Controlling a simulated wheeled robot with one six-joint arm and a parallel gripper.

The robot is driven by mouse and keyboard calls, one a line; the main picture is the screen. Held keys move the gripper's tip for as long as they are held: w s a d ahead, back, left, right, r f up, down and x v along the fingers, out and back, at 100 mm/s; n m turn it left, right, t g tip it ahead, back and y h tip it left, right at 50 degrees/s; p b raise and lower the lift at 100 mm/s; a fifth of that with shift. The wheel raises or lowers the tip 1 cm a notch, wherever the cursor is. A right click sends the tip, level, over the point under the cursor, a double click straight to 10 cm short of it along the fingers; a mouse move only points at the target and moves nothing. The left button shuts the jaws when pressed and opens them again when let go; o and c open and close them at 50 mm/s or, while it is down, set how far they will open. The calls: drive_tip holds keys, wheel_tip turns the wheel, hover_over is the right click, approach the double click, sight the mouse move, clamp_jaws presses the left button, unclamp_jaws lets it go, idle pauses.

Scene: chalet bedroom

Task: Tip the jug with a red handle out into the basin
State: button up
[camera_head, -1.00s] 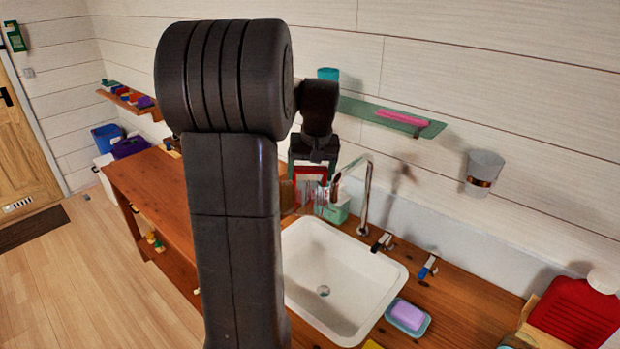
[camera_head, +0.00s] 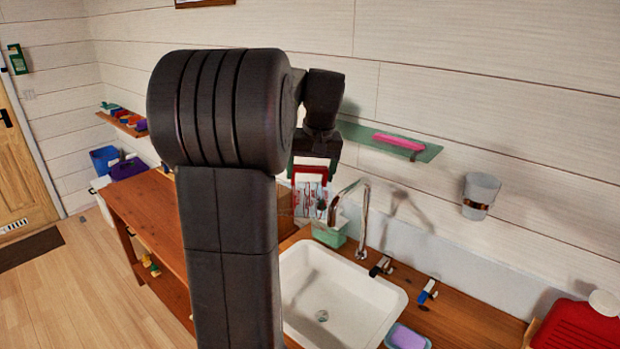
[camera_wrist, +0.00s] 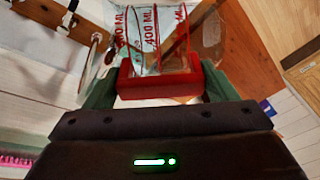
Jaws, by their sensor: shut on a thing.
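The clear jug (camera_head: 309,196) with red markings hangs from my gripper (camera_head: 312,166) in the head view, behind and left of the tap. Its red handle (camera_wrist: 160,84) is between the greenish fingers of my gripper in the wrist view, shut on it. The clear wall of the jug (camera_wrist: 155,38) shows red millilitre marks there. The jug looks roughly upright in the head view; its contents are unclear. The white basin (camera_head: 387,308) is below and to the right of the jug, in the wooden counter. My arm hides part of the basin's left side.
A tap (camera_head: 363,222) rises behind the basin, close right of the jug. A green container (camera_head: 331,236) with items stands just below the jug. A green wall shelf (camera_head: 425,153) is behind. A soap dish (camera_head: 407,338) sits front right. A wall cup (camera_head: 480,193) hangs right.

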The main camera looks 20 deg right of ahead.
drive_tip(key=shift+w+v, duration=0.2)
drive_tip(key=shift+v, duration=0.95)
drive_tip(key=shift+s+d+r+y, duration=0.1)
drive_tip(key=shift+d+y, duration=0.4)
drive_tip(key=shift+d, duration=0.15)
drive_tip(key=shift+s+d+r+y, duration=0.1)
drive_tip(key=shift+s+d+y, duration=0.05)
drive_tip(key=shift+d+y, duration=0.45)
drive_tip(key=shift+s+d+r+t+y, duration=0.15)
drive_tip(key=shift+d+r+t+y, duration=0.15)
drive_tip(key=shift+d+r, duration=0.4)
drive_tip(key=shift+w+a+h+b, duration=0.25)
drive_tip(key=shift+a+h+b, duration=0.2)
drive_tip(key=shift+a+h, duration=0.55)
drive_tip(key=shift+a, duration=0.15)
